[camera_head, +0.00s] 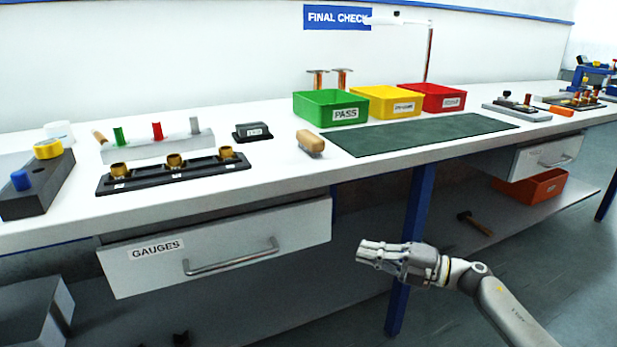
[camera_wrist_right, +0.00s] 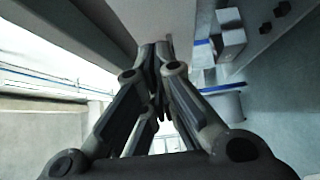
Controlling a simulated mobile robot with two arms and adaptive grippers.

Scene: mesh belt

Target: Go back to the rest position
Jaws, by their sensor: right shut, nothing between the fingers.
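My right gripper (camera_head: 370,253) is in front of the bench, below the level of the worktop, pointing left. It is shut and holds nothing. In the right wrist view its fingers (camera_wrist_right: 160,62) come together, with nothing between the tips. My right arm reaches in from the lower right. My left gripper does not show in either view.
A white workbench (camera_head: 262,178) runs across behind my gripper. Its GAUGES drawer (camera_head: 225,240) is to the left. Green (camera_head: 315,110), yellow (camera_head: 385,104) and red (camera_head: 433,99) bins stand behind a dark green mat (camera_head: 425,134). A blue leg (camera_head: 417,205) stands near the gripper.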

